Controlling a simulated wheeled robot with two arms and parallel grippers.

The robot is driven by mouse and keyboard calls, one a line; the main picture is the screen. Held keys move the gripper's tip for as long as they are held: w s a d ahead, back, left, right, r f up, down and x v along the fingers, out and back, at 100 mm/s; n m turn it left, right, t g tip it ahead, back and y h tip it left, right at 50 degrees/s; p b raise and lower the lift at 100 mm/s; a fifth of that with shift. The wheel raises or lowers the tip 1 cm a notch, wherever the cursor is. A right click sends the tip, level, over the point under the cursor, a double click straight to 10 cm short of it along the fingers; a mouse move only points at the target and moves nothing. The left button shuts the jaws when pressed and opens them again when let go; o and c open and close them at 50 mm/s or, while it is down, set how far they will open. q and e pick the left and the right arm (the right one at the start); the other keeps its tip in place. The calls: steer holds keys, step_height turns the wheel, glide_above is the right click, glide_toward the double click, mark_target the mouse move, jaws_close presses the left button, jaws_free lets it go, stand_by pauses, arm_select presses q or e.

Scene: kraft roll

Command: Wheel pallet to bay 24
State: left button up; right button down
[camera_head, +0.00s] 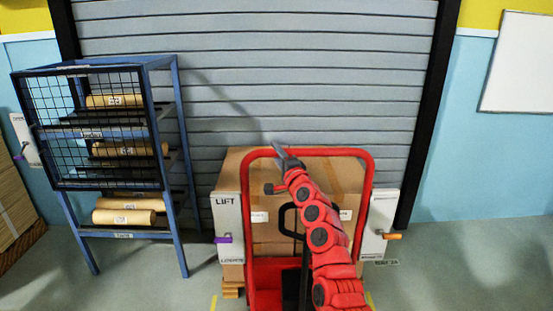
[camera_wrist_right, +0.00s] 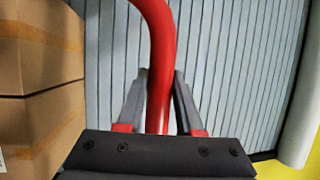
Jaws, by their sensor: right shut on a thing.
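A red pallet truck (camera_head: 371,185) with a tall hoop handle stands in the middle of the head view. Brown cardboard boxes (camera_head: 232,172) are stacked behind its frame, and a bit of the wooden pallet (camera_head: 232,290) shows under them at lower left. My right gripper (camera_head: 282,158) is at the top bar of the hoop. In the right wrist view its two fingers (camera_wrist_right: 157,100) are shut around the red bar (camera_wrist_right: 160,60), with the boxes (camera_wrist_right: 40,90) to the left. My left gripper is out of view.
A white panel marked LIFT (camera_head: 228,245) with a purple lever and another white panel (camera_head: 378,220) with an orange lever flank the truck. A blue rack (camera_head: 178,150) with kraft rolls stands left. A grey shutter (camera_head: 260,50) closes the back. Floor at right (camera_head: 470,260) is clear.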

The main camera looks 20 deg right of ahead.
steer(key=shift+a+r, duration=0.1)
steer(key=shift+r, duration=0.1)
steer(key=c, duration=0.9)
jaws_free()
steer(key=shift+s, duration=0.1)
steer(key=o, duration=0.3)
steer(key=shift+s+r, duration=0.15)
steer(key=shift+r, duration=0.05)
steer(key=shift+f, duration=0.15)
steer(key=shift+v, duration=8.6)
